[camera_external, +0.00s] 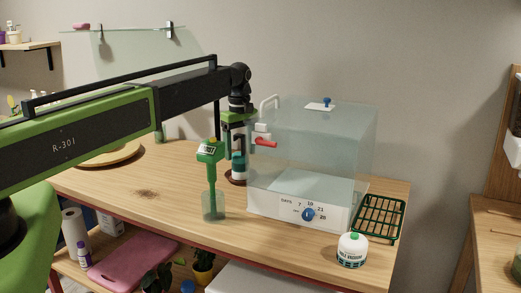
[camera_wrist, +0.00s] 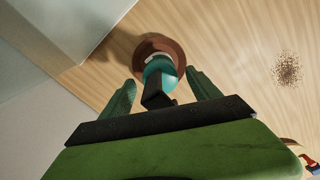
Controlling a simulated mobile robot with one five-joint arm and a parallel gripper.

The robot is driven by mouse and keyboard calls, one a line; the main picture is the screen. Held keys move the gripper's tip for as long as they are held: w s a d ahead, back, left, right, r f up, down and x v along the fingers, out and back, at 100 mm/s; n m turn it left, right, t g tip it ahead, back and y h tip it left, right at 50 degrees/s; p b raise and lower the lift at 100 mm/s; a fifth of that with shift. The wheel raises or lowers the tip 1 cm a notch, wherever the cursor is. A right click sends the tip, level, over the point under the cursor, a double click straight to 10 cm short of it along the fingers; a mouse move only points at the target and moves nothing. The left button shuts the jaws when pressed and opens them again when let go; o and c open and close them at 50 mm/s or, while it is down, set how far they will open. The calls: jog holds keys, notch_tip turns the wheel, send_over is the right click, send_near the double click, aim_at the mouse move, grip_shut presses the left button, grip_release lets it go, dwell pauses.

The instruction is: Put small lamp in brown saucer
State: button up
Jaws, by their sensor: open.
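The small lamp (camera_wrist: 157,72), teal with a black top part, stands over the brown saucer (camera_wrist: 172,42) in the wrist view. In the external view the lamp (camera_external: 238,169) appears upright, with the saucer (camera_external: 234,182) at its foot on the table. My gripper (camera_wrist: 160,78) is open, with a green finger on each side of the lamp and visible gaps to it. In the external view my gripper (camera_external: 238,150) points down above the saucer, left of the clear box. The lamp's base is mostly hidden, so its contact with the saucer is not clear.
The clear box (camera_external: 310,150) with a dial stands close right of my gripper. A green tool in a clear cup (camera_external: 213,205) stands in front. A white jar (camera_external: 351,250) and green rack (camera_external: 379,218) are at right. The left middle of the table is clear except for spilled soil (camera_external: 146,194).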

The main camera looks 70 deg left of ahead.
notch_tip(320, 180, up, 10)
jog(key=p, duration=0.8)
jog(key=shift+f, duration=0.25)
jog(key=shift+f, duration=0.15)
